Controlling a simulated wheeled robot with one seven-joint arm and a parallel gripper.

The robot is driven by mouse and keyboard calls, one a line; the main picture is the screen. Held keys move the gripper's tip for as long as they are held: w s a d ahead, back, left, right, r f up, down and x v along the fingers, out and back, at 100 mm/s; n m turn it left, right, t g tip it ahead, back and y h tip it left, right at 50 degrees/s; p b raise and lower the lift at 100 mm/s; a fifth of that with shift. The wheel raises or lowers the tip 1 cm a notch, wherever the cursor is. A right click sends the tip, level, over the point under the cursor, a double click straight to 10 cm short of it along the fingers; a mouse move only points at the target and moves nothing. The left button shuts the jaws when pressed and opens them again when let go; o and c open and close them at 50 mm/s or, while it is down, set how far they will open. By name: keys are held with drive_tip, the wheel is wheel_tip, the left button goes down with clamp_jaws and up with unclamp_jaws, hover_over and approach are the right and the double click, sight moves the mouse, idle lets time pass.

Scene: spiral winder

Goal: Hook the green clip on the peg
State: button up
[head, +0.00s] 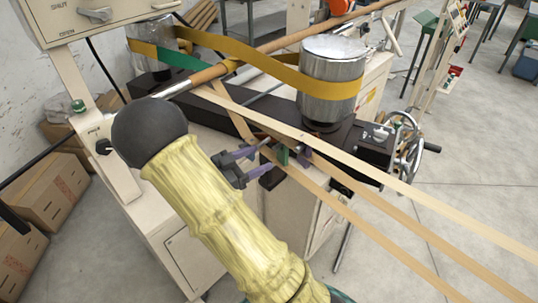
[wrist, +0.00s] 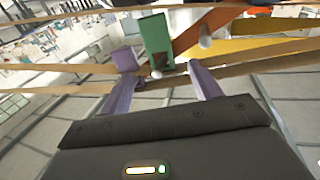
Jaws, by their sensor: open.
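The green clip (wrist: 155,42) is a small upright green block, seen in the wrist view just beyond and between my fingertips. In the head view my gripper (head: 273,160) points right toward the clip. A pale rounded tip (wrist: 205,42) right of the clip may be the peg; I cannot be sure.
Pale strips (head: 372,178) run across the winder close to my gripper. A shiny metal roller (head: 332,78) with an orange-yellow belt (head: 270,66) stands behind. A handwheel (head: 410,148) is at the right. Cardboard boxes (head: 48,190) are at the left; open floor lies at the right.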

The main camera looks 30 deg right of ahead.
drive_tip(key=a+b, duration=0.1)
drive_tip(key=a, duration=0.9)
drive_tip(key=shift+s+a, duration=0.4)
drive_tip(key=shift+s, duration=0.05)
